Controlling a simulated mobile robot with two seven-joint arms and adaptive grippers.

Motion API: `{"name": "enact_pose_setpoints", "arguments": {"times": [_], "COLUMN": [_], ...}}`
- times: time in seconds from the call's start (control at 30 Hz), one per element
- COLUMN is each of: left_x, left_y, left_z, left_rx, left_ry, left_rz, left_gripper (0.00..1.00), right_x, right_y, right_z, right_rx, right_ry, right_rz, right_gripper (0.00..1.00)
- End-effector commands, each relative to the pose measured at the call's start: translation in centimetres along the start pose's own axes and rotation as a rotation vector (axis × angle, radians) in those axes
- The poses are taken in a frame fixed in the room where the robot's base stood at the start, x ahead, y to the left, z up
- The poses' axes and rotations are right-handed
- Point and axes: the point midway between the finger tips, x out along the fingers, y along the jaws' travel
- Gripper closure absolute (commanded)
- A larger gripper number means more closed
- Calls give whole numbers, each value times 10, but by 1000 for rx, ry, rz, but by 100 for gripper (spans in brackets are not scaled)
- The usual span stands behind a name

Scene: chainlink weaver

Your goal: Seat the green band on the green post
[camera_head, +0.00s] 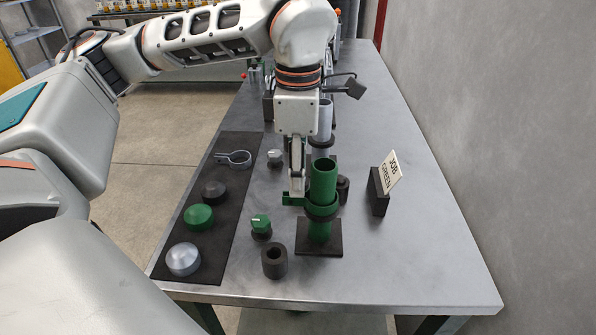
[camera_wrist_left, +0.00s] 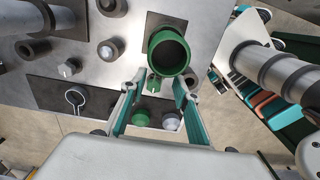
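The green post (camera_head: 323,178) stands upright on a dark square base (camera_head: 318,250). It also shows from above in the left wrist view (camera_wrist_left: 169,37) as an open tube. The green band (camera_head: 331,208) is around the post partway down, with a dark collar just below it; I cannot tell whether they touch. A green tab (camera_wrist_left: 153,85) sticks out from the band towards my left gripper. My left gripper (camera_head: 298,197) points down beside the post. In the wrist view its fingers stand apart, with the tab between them and gaps visible. My right gripper is not in view.
A black mat (camera_head: 228,223) at the left holds a grey clamp (camera_head: 236,158) and dark, green and silver domes. A green knob (camera_head: 260,222) and a dark hollow cylinder (camera_head: 274,262) stand near the post. A "JOB GREEN" sign (camera_head: 388,175) stands right. The right front tabletop is clear.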

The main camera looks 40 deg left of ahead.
Motion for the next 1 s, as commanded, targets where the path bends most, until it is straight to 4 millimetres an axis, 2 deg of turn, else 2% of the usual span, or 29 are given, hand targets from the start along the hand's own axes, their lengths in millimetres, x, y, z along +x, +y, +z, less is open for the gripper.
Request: {"name": "enact_pose_setpoints", "arguments": {"times": [0.17, 0.27, 0.5, 0.7, 0.83, 1.0], "left_x": [-11, -27, -77, -107, -117, -120], "left_y": [0, 1, 0, 0, 0, 0], "left_z": [0, 1, 1, 0, 0, 0], "left_rx": [0, -1, -1, -2, 0, 0], "left_ry": [-1, -3, -4, -1, -1, 0], "left_rz": [2, 4, 5, 3, 1, -1], "left_gripper": [69, 69, 69, 69, 69, 69], "right_x": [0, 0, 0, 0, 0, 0], "right_y": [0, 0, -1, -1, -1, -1], "right_z": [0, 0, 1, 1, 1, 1], "right_rx": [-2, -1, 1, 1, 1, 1], "right_ry": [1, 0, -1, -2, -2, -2], "right_rz": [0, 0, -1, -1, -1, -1], "right_gripper": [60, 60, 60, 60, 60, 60]}}
